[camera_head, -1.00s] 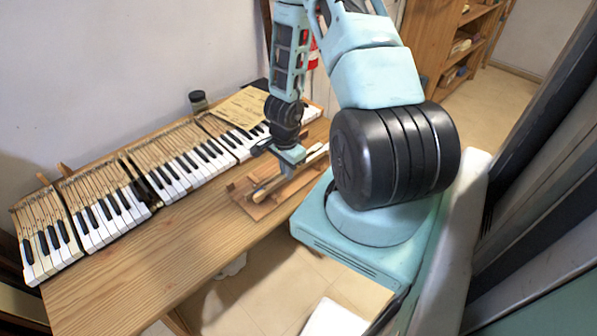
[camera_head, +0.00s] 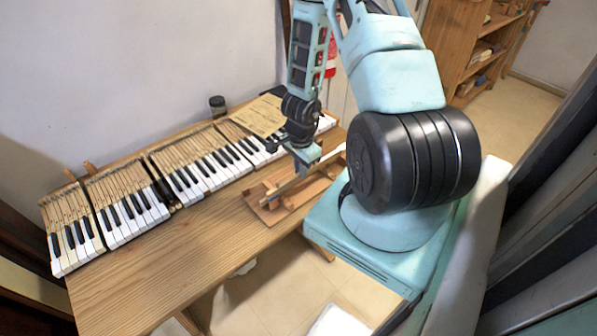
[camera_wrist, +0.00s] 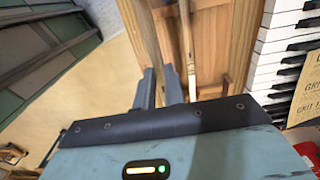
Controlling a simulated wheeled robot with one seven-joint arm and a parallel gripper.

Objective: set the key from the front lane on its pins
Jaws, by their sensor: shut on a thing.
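My gripper (camera_head: 306,166) is over the wooden rack (camera_head: 266,216) at the right part of the bench. It is shut on a long pale wooden key (camera_head: 284,189), which sticks out toward the lower left over the rack. In the wrist view my two fingers (camera_wrist: 160,90) are close together, with the key's wood (camera_wrist: 141,32) running up from them. A second key (camera_wrist: 187,45) lies in the rack beside it. The keyboard (camera_head: 130,212) lies along the back of the bench with dark gaps between groups of keys. The pins are too small to make out.
A yellowish paper sheet (camera_head: 257,114) lies behind the keys at the right, with a dark jar (camera_head: 217,105) near it. The bench top (camera_head: 190,250) in front of the keyboard is clear. A wooden shelf (camera_head: 470,50) stands farther back.

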